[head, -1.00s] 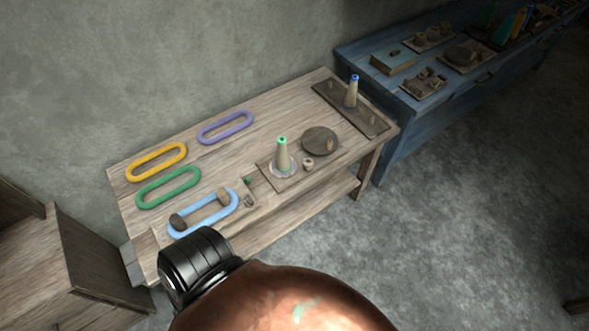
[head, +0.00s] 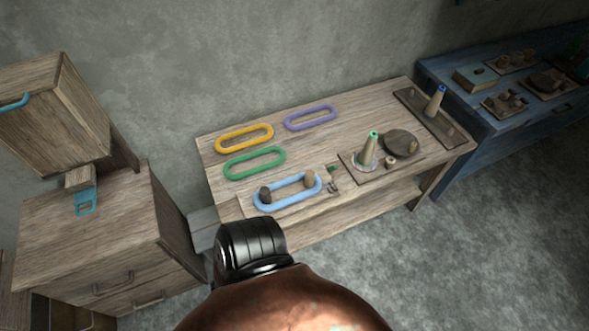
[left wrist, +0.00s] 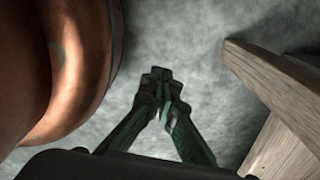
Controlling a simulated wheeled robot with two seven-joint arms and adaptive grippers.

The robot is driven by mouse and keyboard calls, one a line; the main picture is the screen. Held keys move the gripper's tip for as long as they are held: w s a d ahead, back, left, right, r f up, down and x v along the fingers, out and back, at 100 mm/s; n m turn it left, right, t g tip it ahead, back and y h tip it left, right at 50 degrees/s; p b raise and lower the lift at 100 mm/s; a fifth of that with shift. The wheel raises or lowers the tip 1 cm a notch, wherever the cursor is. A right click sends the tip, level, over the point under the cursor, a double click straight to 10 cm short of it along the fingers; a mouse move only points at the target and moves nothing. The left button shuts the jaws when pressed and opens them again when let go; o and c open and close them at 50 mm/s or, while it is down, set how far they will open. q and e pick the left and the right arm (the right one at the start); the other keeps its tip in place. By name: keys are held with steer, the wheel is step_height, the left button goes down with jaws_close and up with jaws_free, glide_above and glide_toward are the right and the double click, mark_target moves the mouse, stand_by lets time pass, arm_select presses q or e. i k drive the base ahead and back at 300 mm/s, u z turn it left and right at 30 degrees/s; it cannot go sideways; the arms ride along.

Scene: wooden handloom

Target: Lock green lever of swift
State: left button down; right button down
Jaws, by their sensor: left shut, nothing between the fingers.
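The swift board (head: 247,201) lies at the front left of the wooden table, with two dark pegs (head: 309,180) inside a light-blue loop (head: 287,204). A small green part (head: 333,169), which looks like the green lever, is at the board's right end; its exact position is too small to tell. My left gripper (left wrist: 160,80) shows in the left wrist view, its green-dark fingers together and empty over grey floor, beside a wooden edge, apart from the swift. It does not show in the head view. My right gripper is in no view.
Yellow (head: 244,138), green (head: 254,162) and purple (head: 311,117) loops lie behind the swift. A green-tipped cone (head: 367,151) and a round disc (head: 401,143) stand to the right. A drawer cabinet (head: 90,235) is at left. In the left wrist view a wooden beam (left wrist: 275,85) is close on the right.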

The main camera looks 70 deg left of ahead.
mark_target(334, 167)
steer(key=k, duration=0.45)
steer(key=u, duration=1.7)
steer(key=i, duration=0.5)
